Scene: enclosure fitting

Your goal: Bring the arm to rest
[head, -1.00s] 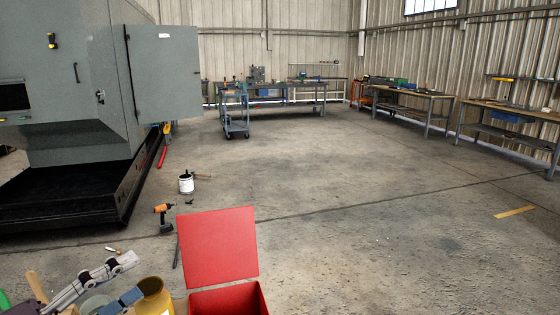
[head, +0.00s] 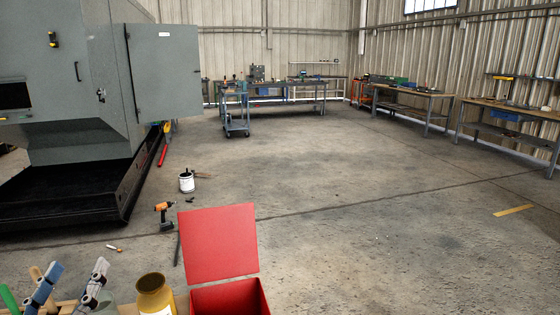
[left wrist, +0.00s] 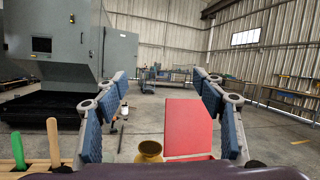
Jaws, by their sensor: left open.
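My left gripper (head: 70,283) is at the lower left of the head view, with its blue-padded fingers pointing up and spread apart. In the left wrist view its two fingers (left wrist: 160,112) stand wide apart at left and right, with nothing held between them. The rest of the left arm is mostly below the head view's edge. My right gripper is in neither view.
A yellow jar (head: 154,294) and an open red box (head: 219,247) are close to the gripper's right. Wooden and green handles (left wrist: 54,142) stand at its left. A grey machine (head: 70,80) is at the left.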

